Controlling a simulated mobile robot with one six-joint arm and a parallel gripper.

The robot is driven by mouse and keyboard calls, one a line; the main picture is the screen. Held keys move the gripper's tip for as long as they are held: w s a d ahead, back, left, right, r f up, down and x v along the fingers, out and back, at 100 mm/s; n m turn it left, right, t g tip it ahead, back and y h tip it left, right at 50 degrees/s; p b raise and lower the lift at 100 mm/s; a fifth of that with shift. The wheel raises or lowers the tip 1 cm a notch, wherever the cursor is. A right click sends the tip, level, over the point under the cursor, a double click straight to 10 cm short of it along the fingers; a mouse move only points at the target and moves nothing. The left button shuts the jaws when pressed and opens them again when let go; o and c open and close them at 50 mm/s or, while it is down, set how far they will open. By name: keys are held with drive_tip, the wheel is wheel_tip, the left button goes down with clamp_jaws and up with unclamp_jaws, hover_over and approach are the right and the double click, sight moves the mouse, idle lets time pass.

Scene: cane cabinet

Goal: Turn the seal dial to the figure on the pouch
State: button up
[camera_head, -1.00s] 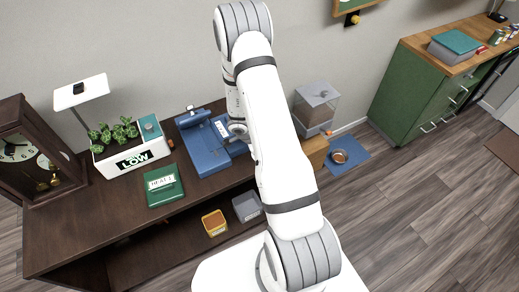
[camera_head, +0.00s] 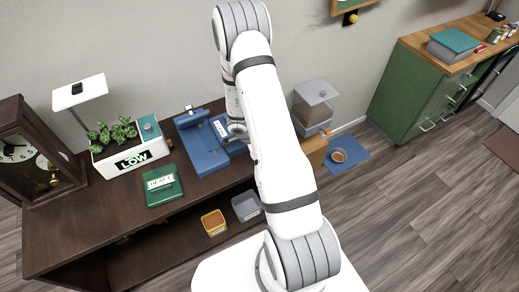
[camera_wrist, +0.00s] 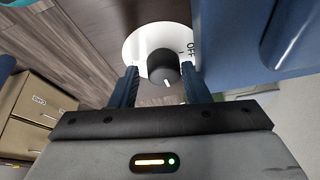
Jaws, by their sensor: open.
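The seal dial, a black knob (camera_wrist: 160,66) on a white disc (camera_wrist: 146,35), is in the wrist view. "OFF" is printed on the disc to the right of the knob. The white line on the knob points down the picture. My gripper (camera_wrist: 160,72) is open, with one dark blue finger on each side of the knob; I cannot tell whether they touch it. A green pouch (camera_head: 165,196) with a white label lies on the dark table in the head view. The label seems to read "HEAT" and a figure too small to be sure of. The blue sealer (camera_head: 204,157) stands behind it, partly hidden by my arm.
A white planter (camera_head: 131,158) marked "LOW" and a wooden clock (camera_head: 22,172) stand left on the table (camera_head: 75,225). A yellow bin (camera_head: 213,223) and a grey bin (camera_head: 246,207) sit lower in front. A clear dispenser (camera_head: 316,108) stands to the right of my arm.

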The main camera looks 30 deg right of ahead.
drive_tip(key=shift+w+a+r, duration=0.15)
drive_tip(key=shift+w+r, duration=0.3)
drive_tip(key=shift+r, duration=0.2)
drive_tip(key=v, duration=0.6)
drive_tip(key=shift+s+a+r, duration=0.3)
drive_tip(key=shift+s, duration=0.1)
